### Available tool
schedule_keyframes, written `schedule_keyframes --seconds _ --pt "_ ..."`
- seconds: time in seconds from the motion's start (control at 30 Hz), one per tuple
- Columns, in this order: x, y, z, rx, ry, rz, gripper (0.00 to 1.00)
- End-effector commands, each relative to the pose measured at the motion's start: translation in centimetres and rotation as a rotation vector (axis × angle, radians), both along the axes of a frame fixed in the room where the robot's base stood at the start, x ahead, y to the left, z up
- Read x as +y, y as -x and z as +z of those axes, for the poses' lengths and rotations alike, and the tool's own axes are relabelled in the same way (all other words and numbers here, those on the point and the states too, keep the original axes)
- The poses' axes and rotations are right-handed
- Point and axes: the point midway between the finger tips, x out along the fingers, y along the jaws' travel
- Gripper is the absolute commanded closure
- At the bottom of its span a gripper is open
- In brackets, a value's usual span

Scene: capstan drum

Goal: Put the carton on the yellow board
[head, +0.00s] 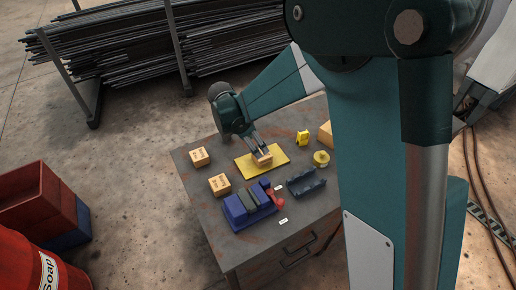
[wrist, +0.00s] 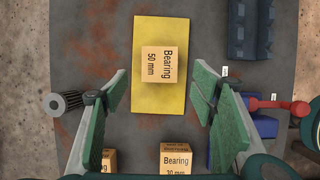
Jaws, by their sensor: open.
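The yellow board (head: 247,164) lies flat on the table; it also shows in the wrist view (wrist: 146,103). A tan carton marked "Bearing 50 mm" (wrist: 160,65) sits on the board, within its edges, and shows in the head view (head: 264,160). My gripper (head: 258,149) is just above the carton. In the wrist view my gripper (wrist: 160,88) is open, its green-padded fingers wide apart on either side, with a clear gap between each finger and the carton. The carton's underside is hidden.
Two other tan cartons (head: 200,157) (head: 220,184) stand at the table's left. A blue vise (head: 248,204) with a red handle, a dark tray (head: 306,182), a yellow spool (head: 321,158) and a small yellow item (head: 302,138) surround the board. A tan box (head: 326,134) stands right.

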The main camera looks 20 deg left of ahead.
Motion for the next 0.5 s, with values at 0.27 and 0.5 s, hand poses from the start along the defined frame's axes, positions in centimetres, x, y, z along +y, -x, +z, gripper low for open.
schedule_keyframes --seconds 0.27,0.5 --pt "0.7 0.7 2.3 0.0 0.0 0.001 0.43" --pt "0.8 0.7 2.5 0.0 0.0 0.001 0.43"
